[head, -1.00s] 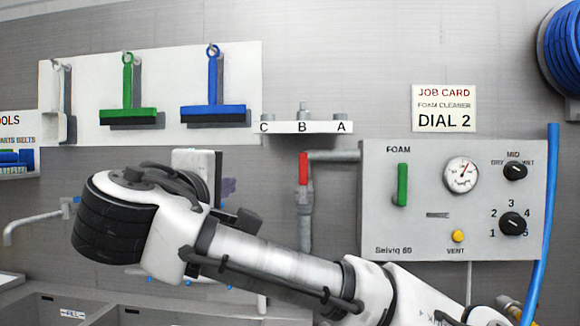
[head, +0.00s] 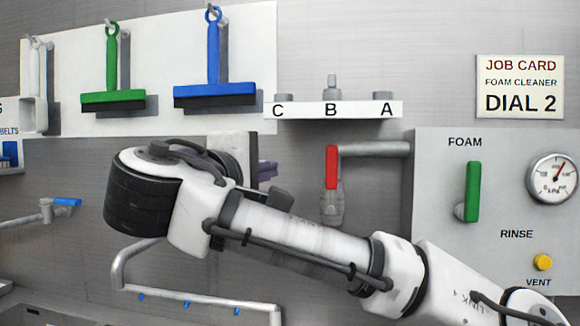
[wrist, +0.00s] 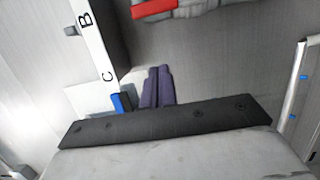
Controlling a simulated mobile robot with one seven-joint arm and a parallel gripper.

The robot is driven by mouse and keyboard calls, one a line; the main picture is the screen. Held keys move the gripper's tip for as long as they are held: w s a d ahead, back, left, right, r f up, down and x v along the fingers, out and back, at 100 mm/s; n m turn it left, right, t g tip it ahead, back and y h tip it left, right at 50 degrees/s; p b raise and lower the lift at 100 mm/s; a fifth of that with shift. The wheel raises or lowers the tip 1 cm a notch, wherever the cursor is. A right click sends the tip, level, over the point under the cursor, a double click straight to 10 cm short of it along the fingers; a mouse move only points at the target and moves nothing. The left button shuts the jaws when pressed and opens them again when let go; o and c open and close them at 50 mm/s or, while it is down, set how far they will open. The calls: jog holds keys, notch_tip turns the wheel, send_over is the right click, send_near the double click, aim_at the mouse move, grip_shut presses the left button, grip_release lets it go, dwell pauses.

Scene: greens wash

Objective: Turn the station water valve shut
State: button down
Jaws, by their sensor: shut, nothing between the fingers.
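A valve with a red lever (head: 332,167) sits on a grey pipe (head: 375,149) below the lettered shelf in the head view. The lever hangs upright, along the vertical fitting below it. No label on this valve can be read. In the wrist view, part of a red lever (wrist: 155,8) shows at the top edge, beyond the fingers. My gripper shows two purple fingers (wrist: 157,72) shut together and empty, apart from the lever. In the head view, my gripper (head: 268,170) is mostly hidden behind my arm, left of the red lever.
The white shelf (head: 350,110) marked C, B, A juts out above the valve. The foam panel (head: 430,240) with a green lever (head: 472,190) stands to the right. Squeegees hang at the upper left. A blue-handled tap (head: 66,202) and bent rail (head: 118,270) are lower left.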

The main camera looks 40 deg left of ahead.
aim_at(331, 180)
jog(key=w+d+p, duration=0.1)
jog(key=w+p, duration=0.3)
jog(key=w, duration=0.7)
jog(key=shift+d, duration=0.35)
jog(key=shift+w+p, duration=0.1)
jog(key=shift+p, duration=0.2)
jog(key=shift+w+d, duration=0.1)
